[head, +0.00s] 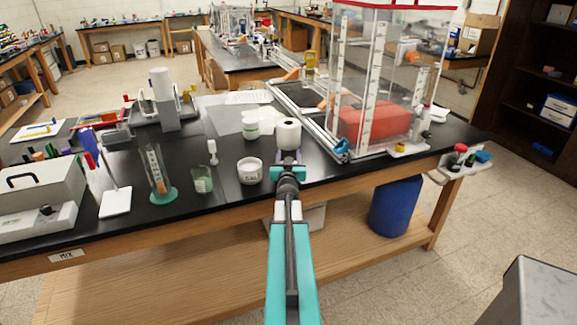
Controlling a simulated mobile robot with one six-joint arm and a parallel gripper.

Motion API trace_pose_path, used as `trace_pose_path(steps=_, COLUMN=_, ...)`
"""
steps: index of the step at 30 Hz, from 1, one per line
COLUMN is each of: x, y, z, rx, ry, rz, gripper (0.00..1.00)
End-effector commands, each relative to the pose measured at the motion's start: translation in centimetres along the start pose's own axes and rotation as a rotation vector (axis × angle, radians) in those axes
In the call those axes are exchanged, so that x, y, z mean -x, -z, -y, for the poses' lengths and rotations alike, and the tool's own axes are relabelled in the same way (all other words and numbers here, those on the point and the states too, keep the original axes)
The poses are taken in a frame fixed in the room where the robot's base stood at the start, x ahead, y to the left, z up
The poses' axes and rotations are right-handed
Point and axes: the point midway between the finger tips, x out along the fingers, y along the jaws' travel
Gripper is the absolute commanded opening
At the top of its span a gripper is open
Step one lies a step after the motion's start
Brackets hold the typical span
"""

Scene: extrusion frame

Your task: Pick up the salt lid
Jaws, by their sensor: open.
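A small white jar (250,172) with dark lettering that seems to read "SAL" stands on the black bench top. Its top looks open. A white round piece (289,132) stands just beyond my gripper; I cannot tell whether it is the salt lid or another container. My gripper (288,158) is over the bench's front part, to the right of the salt jar and in front of the white round piece. It is open, and its fingers are small and partly hidden by my wrist. I see no hold on anything.
A green-tinted beaker (202,180) and a cylinder on a teal base (157,178) stand to the left. A clear framed enclosure (385,85) with a red box (372,119) stands to the right. The bench front between beaker and jar is clear.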

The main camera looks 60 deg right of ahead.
Motion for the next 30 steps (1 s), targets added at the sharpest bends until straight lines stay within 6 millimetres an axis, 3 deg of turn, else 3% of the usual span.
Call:
trace_pose_path(steps=20, x=-0.40, y=-0.04, z=-0.01, rx=0.000, ry=0.000, rz=0.000, gripper=0.49)
trace_pose_path(steps=27, x=-0.40, y=-0.03, z=-0.01, rx=0.000, ry=0.000, rz=0.000, gripper=0.11)
trace_pose_path(steps=30, x=-0.40, y=-0.04, z=-0.01, rx=0.000, ry=0.000, rz=0.000, gripper=0.07)
